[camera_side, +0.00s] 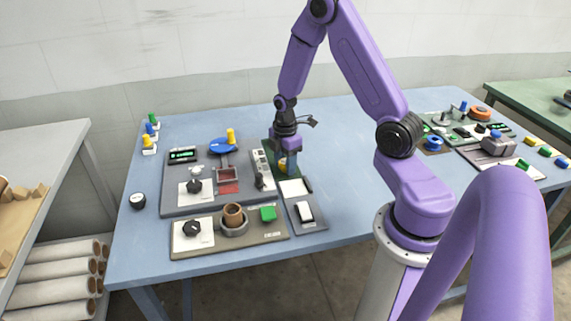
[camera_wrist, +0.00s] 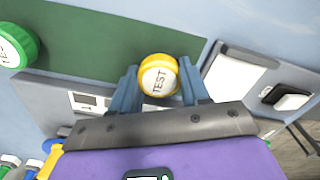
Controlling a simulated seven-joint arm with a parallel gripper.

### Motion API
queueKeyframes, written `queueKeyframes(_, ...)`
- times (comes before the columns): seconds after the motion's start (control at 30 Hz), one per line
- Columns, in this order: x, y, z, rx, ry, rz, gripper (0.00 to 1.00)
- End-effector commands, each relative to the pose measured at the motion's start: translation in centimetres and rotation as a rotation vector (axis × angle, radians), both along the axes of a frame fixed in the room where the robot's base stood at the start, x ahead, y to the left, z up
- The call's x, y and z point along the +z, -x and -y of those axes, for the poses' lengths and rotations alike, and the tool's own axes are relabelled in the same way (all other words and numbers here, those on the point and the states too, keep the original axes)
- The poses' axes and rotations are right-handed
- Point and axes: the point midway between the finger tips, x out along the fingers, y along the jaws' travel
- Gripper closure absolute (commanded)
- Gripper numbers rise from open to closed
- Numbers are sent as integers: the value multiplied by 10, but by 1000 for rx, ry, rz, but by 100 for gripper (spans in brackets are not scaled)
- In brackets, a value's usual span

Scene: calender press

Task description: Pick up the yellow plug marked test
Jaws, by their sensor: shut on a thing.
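The yellow plug (camera_wrist: 158,76) has a white top face marked TEST. In the wrist view it sits between the two blue fingers of my gripper (camera_wrist: 160,90), which are shut on it. In the side view my gripper (camera_side: 287,163) points down at the green panel, and a bit of the yellow plug (camera_side: 282,164) shows at the fingers. The green panel (camera_wrist: 100,35) lies below the plug. I cannot tell whether the plug is still seated or lifted clear.
A green round cap (camera_wrist: 17,45) is at the wrist view's left edge. A grey switch box (camera_side: 306,213) is in front.

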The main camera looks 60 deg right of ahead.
Motion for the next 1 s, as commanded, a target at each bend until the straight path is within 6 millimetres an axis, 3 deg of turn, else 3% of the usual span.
queueKeyframes(0.17,8,-1,0,0,1,2,83)
queueKeyframes(0.37,32,-1,0,0,0,4,83)
queueKeyframes(0.8,94,51,-20,2,0,4,83)
queueKeyframes(1.0,106,80,-31,2,0,2,83)
